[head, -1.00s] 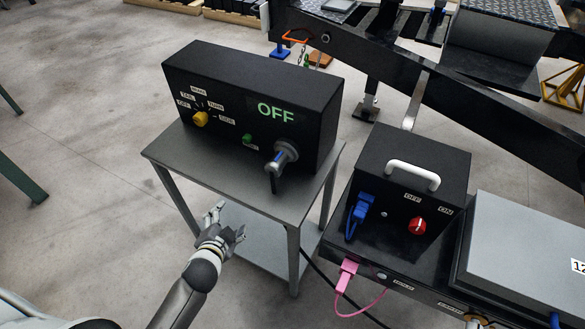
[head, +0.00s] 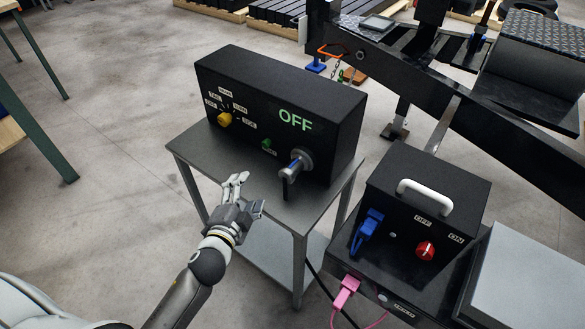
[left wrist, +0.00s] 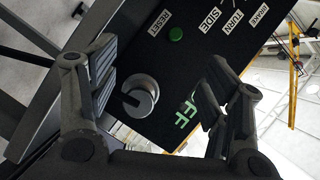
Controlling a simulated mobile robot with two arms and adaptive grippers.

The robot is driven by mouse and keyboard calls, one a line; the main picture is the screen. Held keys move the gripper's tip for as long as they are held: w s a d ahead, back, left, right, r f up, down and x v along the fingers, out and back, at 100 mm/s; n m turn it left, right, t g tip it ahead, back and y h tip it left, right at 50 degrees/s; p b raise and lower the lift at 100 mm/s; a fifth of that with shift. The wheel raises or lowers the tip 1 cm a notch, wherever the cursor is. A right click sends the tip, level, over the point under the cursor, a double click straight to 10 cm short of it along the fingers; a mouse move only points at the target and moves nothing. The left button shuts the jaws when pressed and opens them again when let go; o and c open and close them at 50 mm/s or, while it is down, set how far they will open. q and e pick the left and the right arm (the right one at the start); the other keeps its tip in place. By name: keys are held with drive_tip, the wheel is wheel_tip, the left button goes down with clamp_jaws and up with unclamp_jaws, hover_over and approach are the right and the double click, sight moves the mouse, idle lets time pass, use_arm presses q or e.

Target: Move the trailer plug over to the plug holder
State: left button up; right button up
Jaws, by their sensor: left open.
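A grey cylindrical plug with a dark hanging part (head: 294,165) sits in the front of the black control box (head: 335,118), below the green OFF display. I take it to be the trailer plug; it also shows in the left wrist view (left wrist: 142,93), between the fingers but beyond them. My left gripper (head: 248,193) is open and empty, left of the plug and nearer me, over the front edge of the grey stand. It also shows in the left wrist view (left wrist: 158,85). I cannot clearly identify the plug holder. My right gripper is out of view.
The grey stand (head: 195,158) carries the control box. To its right, a black box with a white handle (head: 425,190), red switch (head: 425,250) and blue connector (head: 367,235) sits near a pink plug (head: 345,290). The trailer frame (head: 430,80) lies behind.

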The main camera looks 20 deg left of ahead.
sight(285, 178)
use_arm(q)
drive_tip(key=d+m+h, duration=0.1)
drive_tip(key=m+h, duration=0.1)
drive_tip(key=w+d+m+t+h, duration=0.1)
drive_tip(key=d+m+h, duration=0.1)
drive_tip(key=m, duration=0.1)
drive_tip(key=w+d+r+m+h, duration=0.1)
drive_tip(key=d+m+h, duration=0.1)
drive_tip(key=m, duration=0.1)
drive_tip(key=shift+w+d+r, duration=0.1)
drive_tip(key=shift+d, duration=0.15)
drive_tip(key=shift+d+m+h, duration=0.45)
drive_tip(key=shift+m+h, duration=0.05)
drive_tip(key=shift+m, duration=0.3)
drive_tip(key=shift+x, duration=4.45)
drive_tip(key=c, duration=1.5)
drive_tip(key=shift+s+a, duration=0.15)
drive_tip(key=shift+s, duration=0.1)
drive_tip(key=shift+c, duration=0.2)
drive_tip(key=shift+v, duration=2.7)
